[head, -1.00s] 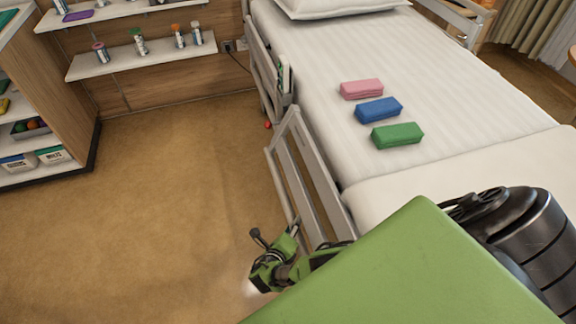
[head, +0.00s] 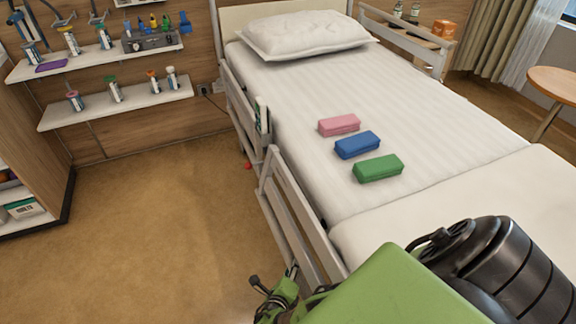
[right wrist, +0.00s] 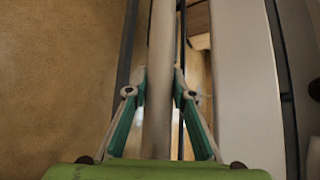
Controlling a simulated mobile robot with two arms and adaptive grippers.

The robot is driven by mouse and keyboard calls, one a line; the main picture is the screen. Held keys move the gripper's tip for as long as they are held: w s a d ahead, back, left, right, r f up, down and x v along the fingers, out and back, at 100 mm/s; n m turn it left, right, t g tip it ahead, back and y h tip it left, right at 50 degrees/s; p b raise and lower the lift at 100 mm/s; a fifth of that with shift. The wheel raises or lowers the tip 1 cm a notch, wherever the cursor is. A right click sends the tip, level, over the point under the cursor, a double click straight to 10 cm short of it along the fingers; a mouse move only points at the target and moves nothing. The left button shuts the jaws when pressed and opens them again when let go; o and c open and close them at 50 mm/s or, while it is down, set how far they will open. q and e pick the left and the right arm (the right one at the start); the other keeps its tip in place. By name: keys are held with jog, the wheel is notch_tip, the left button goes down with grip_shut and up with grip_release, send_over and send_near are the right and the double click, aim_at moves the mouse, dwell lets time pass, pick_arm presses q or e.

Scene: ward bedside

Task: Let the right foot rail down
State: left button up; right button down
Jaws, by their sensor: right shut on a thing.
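The foot rail (head: 303,215) is a pale grey barred frame along the near left side of the bed, and its top bar stands about level with the mattress edge. My right gripper (head: 273,278) is at the outer side of this rail, low in the head view, partly hidden by my green arm cover. In the right wrist view my right gripper (right wrist: 160,84) has one finger on each side of a pale rail bar (right wrist: 159,45) and is shut on it. The near end of the rail is hidden behind my arm. My left gripper is not in view.
The bed (head: 440,205) carries pink (head: 339,125), blue (head: 357,144) and green (head: 378,168) blocks. A separate head rail (head: 240,110) stands further up the same side. Wall shelves (head: 115,103) hold small items.

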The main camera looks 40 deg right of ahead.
aim_at(301, 288)
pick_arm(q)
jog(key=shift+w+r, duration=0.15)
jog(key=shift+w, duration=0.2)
pick_arm(e)
jog(key=s+d, duration=0.1)
jog(key=d, duration=0.5)
jog(key=shift+s+f, duration=0.35)
jog(key=shift+s, duration=0.05)
jog(key=shift+d, duration=0.15)
jog(key=c, duration=1.7)
grip_release()
jog(key=shift+w, duration=0.1)
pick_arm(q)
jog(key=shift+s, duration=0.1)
pick_arm(e)
jog(key=v, duration=1.2)
jog(key=shift+a+f, duration=0.15)
jog(key=shift+a, duration=0.05)
